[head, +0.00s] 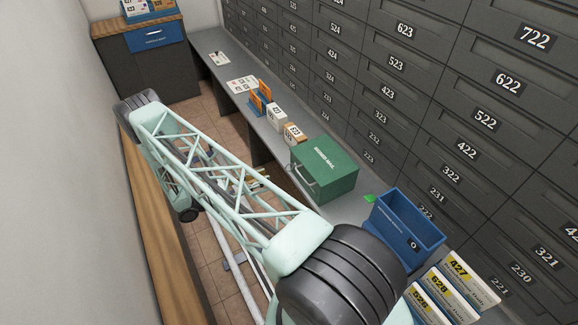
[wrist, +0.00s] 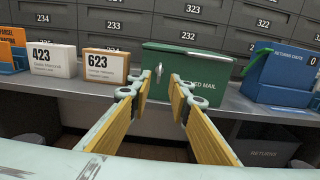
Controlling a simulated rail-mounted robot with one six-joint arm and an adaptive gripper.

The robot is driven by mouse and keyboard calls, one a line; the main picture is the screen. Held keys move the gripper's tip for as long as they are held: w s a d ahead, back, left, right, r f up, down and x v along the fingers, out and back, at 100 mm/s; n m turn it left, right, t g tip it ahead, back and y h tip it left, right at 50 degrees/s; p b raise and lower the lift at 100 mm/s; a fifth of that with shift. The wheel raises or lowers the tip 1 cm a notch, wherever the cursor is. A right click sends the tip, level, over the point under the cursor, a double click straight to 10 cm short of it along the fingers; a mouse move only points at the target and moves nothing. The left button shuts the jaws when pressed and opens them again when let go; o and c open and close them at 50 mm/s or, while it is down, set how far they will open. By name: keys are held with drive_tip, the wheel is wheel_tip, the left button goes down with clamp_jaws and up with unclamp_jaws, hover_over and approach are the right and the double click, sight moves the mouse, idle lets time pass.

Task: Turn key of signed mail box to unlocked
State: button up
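The green signed mail box (head: 325,168) stands on the grey counter, with its lid closed. In the wrist view the box (wrist: 212,66) is straight ahead, and its white lettering is partly covered by the right finger. A small silver key (wrist: 159,72) shows upright on its front, left of the lettering. My gripper (wrist: 154,88) is open and empty, with yellow-padded fingers. The fingertips are in front of the box, and the key shows between them in the picture. Contact with the key cannot be seen. In the head view my arm hides most of the gripper.
Blocks marked 423 (wrist: 53,60) and 623 (wrist: 104,66) stand left of the box on the counter (head: 345,208). A blue returns bin (head: 407,232) stands to the right. Numbered grey drawers (head: 405,65) line the wall behind. Space before the counter is open.

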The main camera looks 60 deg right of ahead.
sight(289, 165)
drive_tip(key=shift+s+d, duration=0.1)
drive_tip(key=shift+d, duration=0.05)
idle(0.4)
drive_tip(key=shift+b+x, duration=0.65)
drive_tip(key=shift+x, duration=6.1)
clamp_jaws()
